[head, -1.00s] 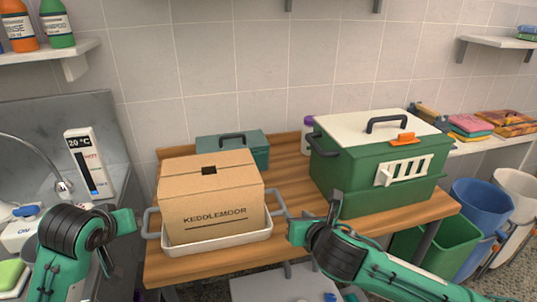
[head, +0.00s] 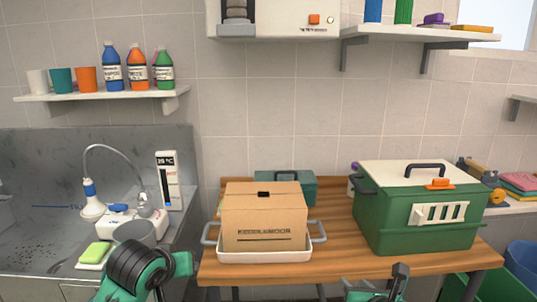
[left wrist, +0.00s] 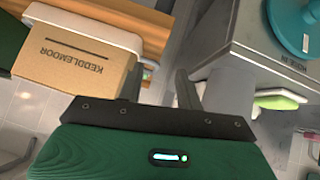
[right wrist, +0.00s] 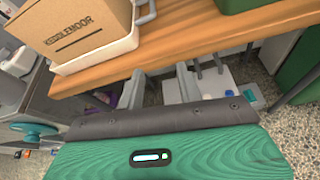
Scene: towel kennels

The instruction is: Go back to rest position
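My right gripper (head: 396,282) is low in the head view, in front of the table. In the right wrist view (right wrist: 160,90) its two fingers stand apart with nothing between them, so it is open. My left arm is at the lower left of the head view, in front of the sink. In the left wrist view the left gripper (left wrist: 158,90) has its fingers apart and empty. Both grippers are clear of the cardboard box (head: 264,218), which stands in a white tray (head: 264,256) with grey handles on the wooden table.
A green crate (head: 412,225) with a cream lid stands at the right of the table (head: 340,262). A teal box (head: 287,187) is behind the cardboard box. The sink counter at left holds a thermometer (head: 169,181) and a green sponge (head: 95,252). Green and blue bins are at lower right.

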